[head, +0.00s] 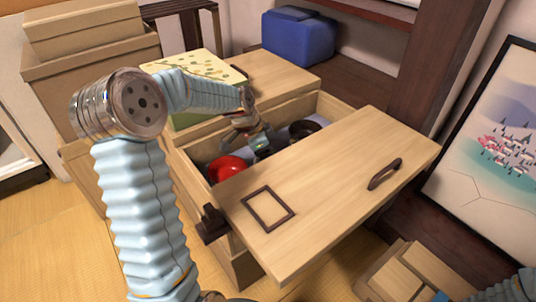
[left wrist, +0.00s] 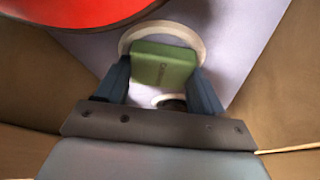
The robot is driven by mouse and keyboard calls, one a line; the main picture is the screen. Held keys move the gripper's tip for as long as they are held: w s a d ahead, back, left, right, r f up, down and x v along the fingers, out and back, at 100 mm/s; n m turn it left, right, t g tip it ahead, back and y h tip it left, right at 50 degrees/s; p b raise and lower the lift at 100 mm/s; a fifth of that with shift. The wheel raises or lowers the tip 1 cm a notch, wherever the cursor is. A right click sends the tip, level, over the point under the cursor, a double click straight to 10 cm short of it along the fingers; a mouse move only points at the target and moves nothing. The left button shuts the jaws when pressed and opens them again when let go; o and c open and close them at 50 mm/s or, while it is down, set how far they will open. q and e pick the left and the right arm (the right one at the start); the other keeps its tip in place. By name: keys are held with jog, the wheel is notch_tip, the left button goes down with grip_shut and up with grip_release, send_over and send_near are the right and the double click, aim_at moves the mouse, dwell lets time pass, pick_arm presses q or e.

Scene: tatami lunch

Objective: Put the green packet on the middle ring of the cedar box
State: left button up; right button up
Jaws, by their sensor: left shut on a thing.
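My left gripper (head: 261,146) reaches down into the open pale-wood cedar box (head: 190,148). In the left wrist view, the left gripper (left wrist: 165,88) is shut on the green packet (left wrist: 165,66), held between its dark blue fingers. The packet overlaps a white ring (left wrist: 192,33) on the pale lilac floor of the box. A second pale ring (left wrist: 160,100) shows partly below the packet, mostly hidden. I cannot tell whether the packet touches the floor or which ring is the middle one.
A red bowl (head: 226,169) lies in the box left of the gripper; its rim (left wrist: 90,12) fills the wrist view's top left. A dark bowl (head: 303,128) lies to the right. A board with a dark handle (head: 385,174) covers the box's near side.

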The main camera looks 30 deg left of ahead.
pick_arm(q)
jog(key=o, duration=1)
jog(key=shift+f, duration=0.1)
jog(key=shift+r, duration=0.25)
jog(key=p+v, duration=0.2)
jog(key=v, duration=1)
jog(key=shift+f, duration=0.1)
